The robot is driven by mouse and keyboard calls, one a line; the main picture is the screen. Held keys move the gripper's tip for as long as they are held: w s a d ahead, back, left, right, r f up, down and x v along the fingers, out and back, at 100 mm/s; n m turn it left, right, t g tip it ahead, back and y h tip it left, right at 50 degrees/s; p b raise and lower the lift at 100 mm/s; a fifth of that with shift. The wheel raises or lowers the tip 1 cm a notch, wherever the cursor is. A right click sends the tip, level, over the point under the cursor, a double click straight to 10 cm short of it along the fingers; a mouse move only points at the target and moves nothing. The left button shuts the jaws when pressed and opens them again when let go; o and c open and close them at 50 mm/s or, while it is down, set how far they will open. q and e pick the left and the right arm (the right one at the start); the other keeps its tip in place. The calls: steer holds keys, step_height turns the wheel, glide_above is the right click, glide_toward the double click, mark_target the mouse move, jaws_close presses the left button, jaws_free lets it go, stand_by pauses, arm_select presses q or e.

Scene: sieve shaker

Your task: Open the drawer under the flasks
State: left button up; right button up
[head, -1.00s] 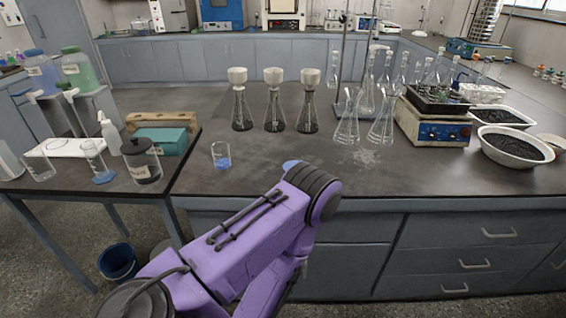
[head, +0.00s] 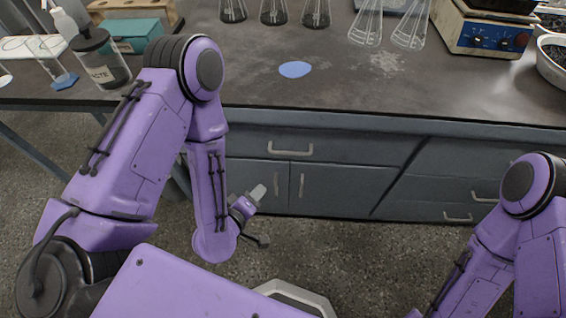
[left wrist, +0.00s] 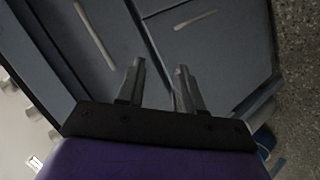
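The drawer (head: 345,146) is a closed grey front under the worktop, below the dark-filled flasks (head: 273,13), which the top edge cuts off. Its horizontal handle (head: 290,152) is in plain sight. My left gripper (head: 262,215) is in front of the cabinet, lower than the drawer handle and apart from it. In the left wrist view the two fingers (left wrist: 158,80) are spread with nothing between them. The drawer handle (left wrist: 95,36) lies beyond them, up and to the left, and the view is rolled sideways. My right gripper is out of view; only its arm shows.
Cupboard doors (head: 340,188) with upright handles sit below the drawer. More drawers (head: 440,185) stand to the right, partly behind my right arm. A blue patch (head: 295,69) lies on the worktop (head: 330,92). The floor before the cabinet is clear.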

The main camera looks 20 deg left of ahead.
mark_target(289, 154)
arm_select(q)
steer(key=w+d+r+n+t+b, duration=0.1)
steer(key=w, duration=0.3)
steer(key=w+d+r+n+t+h+b, duration=0.1)
steer(key=w+d+n, duration=0.1)
steer(key=w, duration=0.2)
steer(key=w+d+r+n+t+b, duration=0.1)
steer(key=w+n+t, duration=0.1)
steer(key=w, duration=0.2)
steer(key=shift+w+d, duration=0.2)
steer(key=shift+w, duration=0.2)
steer(key=shift+w+f, duration=0.15)
steer(key=shift+w, duration=0.45)
steer(key=shift+d, duration=0.1)
jaws_close()
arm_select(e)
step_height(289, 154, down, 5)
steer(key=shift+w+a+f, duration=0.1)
